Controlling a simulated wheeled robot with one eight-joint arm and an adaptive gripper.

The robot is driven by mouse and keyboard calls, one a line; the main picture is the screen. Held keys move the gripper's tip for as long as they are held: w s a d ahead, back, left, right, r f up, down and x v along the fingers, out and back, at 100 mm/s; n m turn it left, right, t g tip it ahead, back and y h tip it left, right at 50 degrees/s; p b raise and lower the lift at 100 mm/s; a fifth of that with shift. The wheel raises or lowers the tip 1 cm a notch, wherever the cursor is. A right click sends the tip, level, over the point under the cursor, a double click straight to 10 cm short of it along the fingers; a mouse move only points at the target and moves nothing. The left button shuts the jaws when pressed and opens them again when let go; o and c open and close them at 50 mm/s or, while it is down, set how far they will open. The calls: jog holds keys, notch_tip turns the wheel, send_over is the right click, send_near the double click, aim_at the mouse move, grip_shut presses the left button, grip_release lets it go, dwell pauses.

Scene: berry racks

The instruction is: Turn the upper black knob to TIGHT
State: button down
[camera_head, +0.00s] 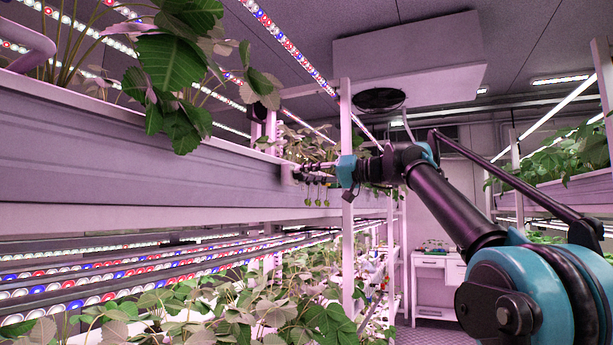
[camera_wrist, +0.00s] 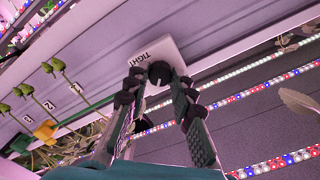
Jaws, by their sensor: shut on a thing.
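In the wrist view a black knob (camera_wrist: 160,70) sits on a white plate (camera_wrist: 183,51) with the word TIGHT beside the knob. My gripper (camera_wrist: 160,80) has its two dark fingers on either side of the knob, at the plate, and is shut on it. The fingers hide part of the knob's sides, and I cannot make out its exact pointing direction. In the head view my gripper (camera_head: 312,171) reaches left to the end of the upper trough; the knob there is hidden behind the fingers.
The upper grey trough (camera_head: 120,150) runs along the left, with strawberry leaves above. A white post (camera_head: 347,240) stands close by my wrist. Green berries (camera_wrist: 54,65) and numbered labels (camera_wrist: 47,106) hang near the plate. Light strips and plants fill the lower shelf.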

jog(key=m, duration=1.3)
jog(key=shift+m, duration=0.5)
jog(key=c, duration=1.3)
grip_release()
jog(key=v, duration=1.2)
